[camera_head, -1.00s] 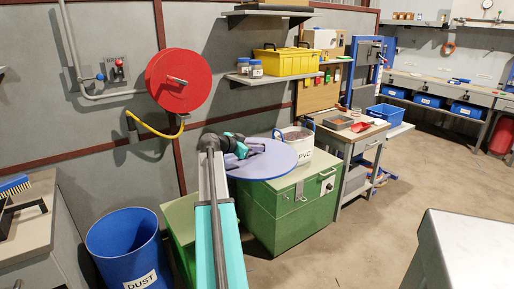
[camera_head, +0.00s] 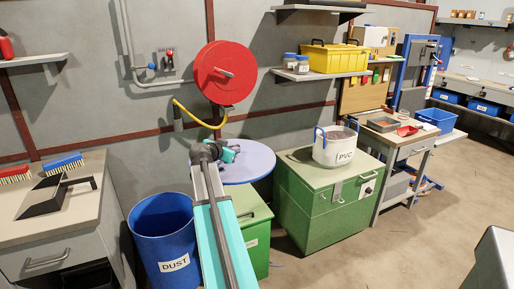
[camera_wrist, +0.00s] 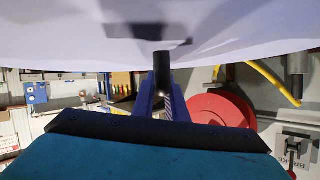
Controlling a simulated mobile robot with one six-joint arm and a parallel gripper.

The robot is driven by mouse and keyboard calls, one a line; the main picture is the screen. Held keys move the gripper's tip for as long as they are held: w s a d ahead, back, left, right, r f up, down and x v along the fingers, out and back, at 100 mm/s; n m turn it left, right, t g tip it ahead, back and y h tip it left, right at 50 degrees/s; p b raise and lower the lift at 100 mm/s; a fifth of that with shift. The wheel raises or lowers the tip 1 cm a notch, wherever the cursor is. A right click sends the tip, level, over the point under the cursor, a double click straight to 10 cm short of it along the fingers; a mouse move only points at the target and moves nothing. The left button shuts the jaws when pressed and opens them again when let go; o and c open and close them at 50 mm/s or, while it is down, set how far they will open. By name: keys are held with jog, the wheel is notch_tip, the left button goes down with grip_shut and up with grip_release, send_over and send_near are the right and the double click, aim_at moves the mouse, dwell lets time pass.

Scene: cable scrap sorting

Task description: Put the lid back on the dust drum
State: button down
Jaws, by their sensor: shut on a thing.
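The dust drum (camera_head: 165,240) is a blue open-topped drum labelled DUST, standing on the floor left of my arm. Its mouth is uncovered and shows the inner wall. The lid (camera_head: 252,162) is a round lavender-blue disc held in the air, right of the drum and above the green bin. My gripper (camera_head: 229,152) is shut on the lid's handle; my wrist partly hides the grip in the head view. In the wrist view the lid (camera_wrist: 70,30) fills the top, with its dark handle (camera_wrist: 161,62) between my gripper's fingers (camera_wrist: 161,88).
A low green bin (camera_head: 257,232) stands beside the drum, and a green chest (camera_head: 320,210) with a white PVC bucket (camera_head: 335,148) is farther right. A grey bench (camera_head: 55,220) with brushes is left of the drum. A red hose reel (camera_head: 226,72) hangs on the wall.

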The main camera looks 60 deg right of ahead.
jog(key=w+a+n+t+y, duration=0.25)
jog(key=w+a, duration=0.45)
jog(key=a, duration=0.4)
jog(key=w+a+n+t+y, duration=0.1)
jog(key=w+a+n+t, duration=0.25)
jog(key=w+a, duration=0.55)
jog(key=w+a+n+t+y, duration=0.2)
jog(key=w+a+n+t, duration=0.15)
jog(key=a, duration=0.95)
jog(key=w+a+r+n+t+y, duration=0.1)
jog(key=w+a+n+y, duration=0.15)
jog(key=a, duration=0.95)
jog(key=w+a+r+n+t+y, duration=0.15)
jog(key=a+y, duration=0.25)
jog(key=a, duration=0.7)
jog(key=a+f+n+y+b, duration=0.1)
jog(key=a+f+n+b, duration=0.1)
jog(key=a+f+b, duration=0.5)
jog(key=f+b, duration=0.1)
jog(key=b, duration=0.2)
jog(key=shift+a+f+g, duration=0.2)
jog(key=shift+a+g, duration=0.2)
jog(key=shift+n, duration=0.25)
